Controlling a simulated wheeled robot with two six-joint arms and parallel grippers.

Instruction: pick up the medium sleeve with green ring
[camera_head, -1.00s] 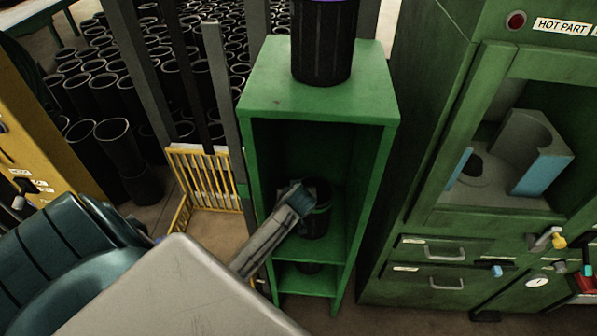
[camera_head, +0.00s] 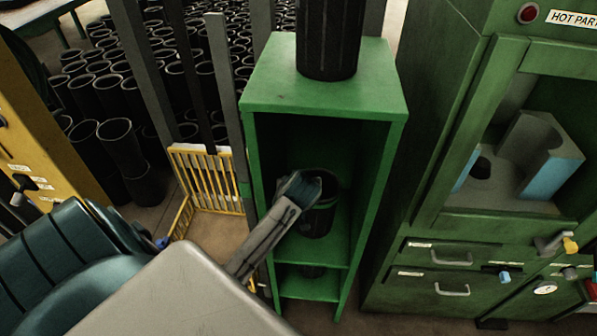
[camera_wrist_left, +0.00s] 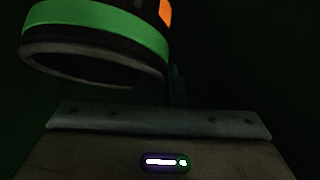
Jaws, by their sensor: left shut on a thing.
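Whether the sleeve's base touches the shelf is hard to tell. My right gripper is not in view.
A larger black sleeve (camera_head: 330,40) stands on top of the unit. A green cabinet (camera_head: 420,190) with drawers stands close on the right. Grey posts and a yellow rack (camera_head: 210,180) are on the left, with many black tubes (camera_head: 118,150) behind.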

